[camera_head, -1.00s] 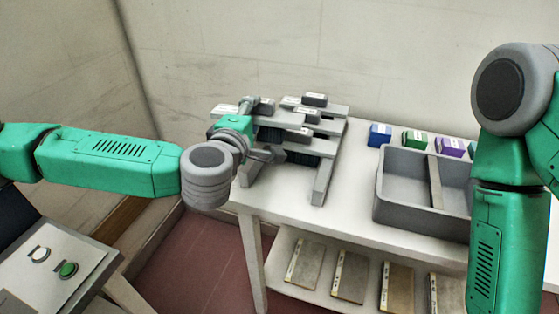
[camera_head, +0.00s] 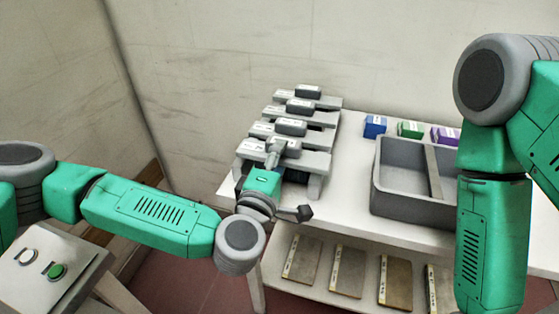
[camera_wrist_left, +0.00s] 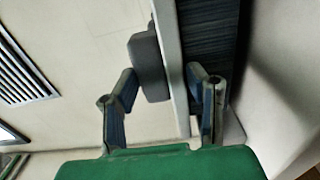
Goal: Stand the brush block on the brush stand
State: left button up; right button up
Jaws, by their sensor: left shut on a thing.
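The brush block (camera_head: 314,161) is a light grey bar with a dark grey, white-labelled handle on top. In the left wrist view its light bar (camera_wrist_left: 170,60) runs between my fingers, with the grey handle on one side and dark bristles on the other. My left gripper (camera_head: 273,156) is shut on it at the near end of the brush stand (camera_head: 316,188). The stand is pale grey and mostly hidden under the blocks. Whether the held block rests on it or hangs just above, I cannot tell. My right gripper is out of view; only its arm shows.
Several similar blocks (camera_head: 319,117) sit in a row behind the held one. A grey two-part bin (camera_head: 388,203) stands to the right, with blue (camera_head: 374,126), green (camera_head: 410,129) and purple (camera_head: 445,135) boxes behind it. White table (camera_head: 352,150) shows between stand and bin.

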pick_arm(q)
jog(key=shift+a+f, duration=0.2)
jog(key=shift+f, duration=0.25)
jog(key=shift+a, duration=0.4)
jog(key=o, duration=1.4)
jog(key=shift+c, duration=0.2)
jog(key=shift+d, duration=0.4)
jog(key=shift+s, duration=0.1)
jog(key=v, duration=1.2)
jog(key=shift+a, duration=0.1)
